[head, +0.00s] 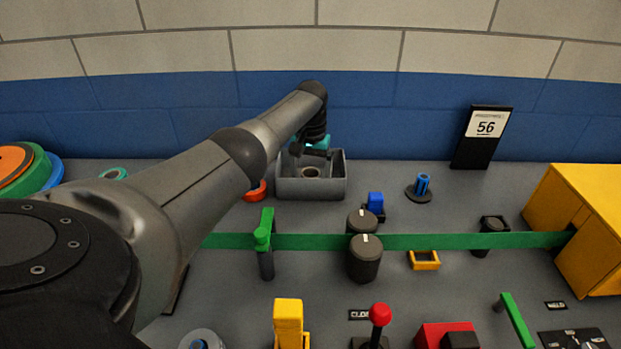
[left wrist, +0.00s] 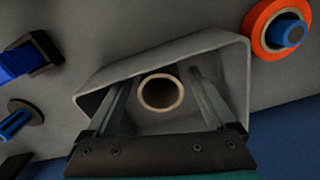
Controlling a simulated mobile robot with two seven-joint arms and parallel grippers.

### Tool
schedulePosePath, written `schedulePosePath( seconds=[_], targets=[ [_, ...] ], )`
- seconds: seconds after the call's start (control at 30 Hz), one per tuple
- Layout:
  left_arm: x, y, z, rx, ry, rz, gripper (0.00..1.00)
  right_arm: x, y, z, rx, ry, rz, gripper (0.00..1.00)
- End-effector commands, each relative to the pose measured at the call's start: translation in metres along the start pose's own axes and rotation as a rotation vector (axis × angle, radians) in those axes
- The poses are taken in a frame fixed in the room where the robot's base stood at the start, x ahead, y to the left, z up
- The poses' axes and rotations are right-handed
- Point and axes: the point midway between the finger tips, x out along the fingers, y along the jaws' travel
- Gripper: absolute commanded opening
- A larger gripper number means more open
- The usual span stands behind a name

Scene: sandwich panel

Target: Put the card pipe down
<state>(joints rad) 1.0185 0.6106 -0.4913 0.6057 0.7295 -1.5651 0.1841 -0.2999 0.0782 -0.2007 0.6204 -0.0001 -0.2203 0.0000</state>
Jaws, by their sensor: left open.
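The card pipe (left wrist: 160,93) shows in the left wrist view as a tan ring around a dark hollow, seen end-on inside a grey bin (left wrist: 238,75). In the head view the pipe (head: 311,172) shows as a small tan ring inside the bin (head: 311,190). My left gripper (left wrist: 157,82) is open, with one finger on each side of the pipe and gaps showing between. The pipe's lower part is hidden. My right gripper is in neither view.
An orange-red ring on a blue peg (left wrist: 289,33) stands close beside the bin. A green strap (head: 460,241) crosses the panel in front. A blue switch (head: 375,203), black knobs (head: 365,258), a number sign (head: 483,135) and a yellow box (head: 590,220) stand to the right.

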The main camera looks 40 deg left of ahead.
Motion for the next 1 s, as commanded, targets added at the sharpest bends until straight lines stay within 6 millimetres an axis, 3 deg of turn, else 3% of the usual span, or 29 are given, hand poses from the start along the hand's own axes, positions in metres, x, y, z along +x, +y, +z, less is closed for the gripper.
schedulePosePath(
  seconds=[0.4, 0.6, 1.0],
  targets=[
    [-0.081, 0.0, -0.001, 0.0, 0.005, 0.003, 0.89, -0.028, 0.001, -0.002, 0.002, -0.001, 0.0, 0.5],
    [-0.111, 0.0, -0.001, -0.001, 0.003, 0.0, 0.89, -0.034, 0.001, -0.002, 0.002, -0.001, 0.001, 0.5],
    [-0.122, 0.0, 0.0, -0.001, 0.001, 0.0, 0.89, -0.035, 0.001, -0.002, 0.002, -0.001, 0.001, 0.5]
  ],
)
